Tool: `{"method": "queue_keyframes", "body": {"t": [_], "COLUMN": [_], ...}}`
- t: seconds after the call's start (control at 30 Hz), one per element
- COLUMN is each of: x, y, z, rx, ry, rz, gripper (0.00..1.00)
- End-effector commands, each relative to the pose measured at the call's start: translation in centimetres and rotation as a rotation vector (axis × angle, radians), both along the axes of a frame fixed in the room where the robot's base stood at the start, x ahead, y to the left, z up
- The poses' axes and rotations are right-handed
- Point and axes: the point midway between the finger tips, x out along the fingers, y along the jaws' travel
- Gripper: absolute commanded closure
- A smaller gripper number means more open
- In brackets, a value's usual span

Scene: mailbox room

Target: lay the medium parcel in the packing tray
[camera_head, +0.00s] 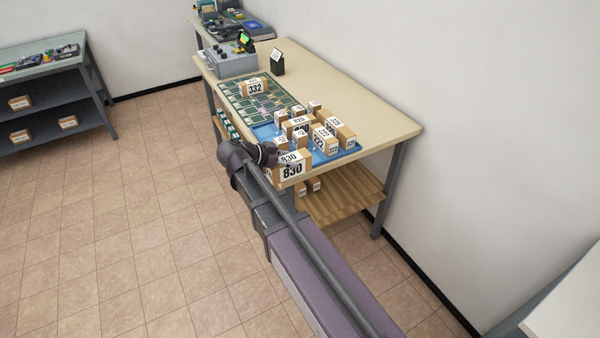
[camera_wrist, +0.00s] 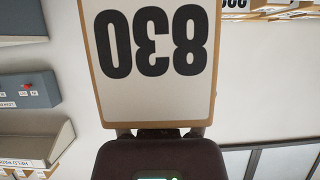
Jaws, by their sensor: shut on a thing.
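A cardboard parcel with a white label reading 830 (camera_head: 292,168) is held by my gripper (camera_head: 268,156) near the table's front edge. In the wrist view the parcel (camera_wrist: 155,90) fills the upper middle, its label upside down, with the finger ends just below it. My gripper is shut on it. The blue tray (camera_head: 322,156) lies on the table behind the held parcel and carries several labelled boxes. The held parcel hides part of the tray's near side. I cannot tell whether the parcel touches the table.
A green gridded mat (camera_head: 233,95) bears a box labelled 332 (camera_head: 255,88). A grey control box (camera_head: 232,62) and a small black stand (camera_head: 278,63) are farther back. The tabletop right of the mat (camera_head: 345,100) is clear. A lower shelf (camera_head: 345,203) holds small boxes.

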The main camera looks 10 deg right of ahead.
Motion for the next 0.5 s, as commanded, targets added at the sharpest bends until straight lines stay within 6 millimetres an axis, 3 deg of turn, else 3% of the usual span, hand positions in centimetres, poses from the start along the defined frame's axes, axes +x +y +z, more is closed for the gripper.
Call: {"method": "queue_keyframes", "body": {"t": [0.03, 0.2, 0.5], "x": [0.2, 0.2, 0.2], "y": [0.5, 1.3, 1.7], "z": [-1.4, -2.8, -3.2], "rx": [-0.001, -0.002, -0.003], "ry": [0.000, 0.000, -0.001], "rz": [-0.001, -0.008, -0.012], "gripper": [0.97, 0.97, 0.97]}}
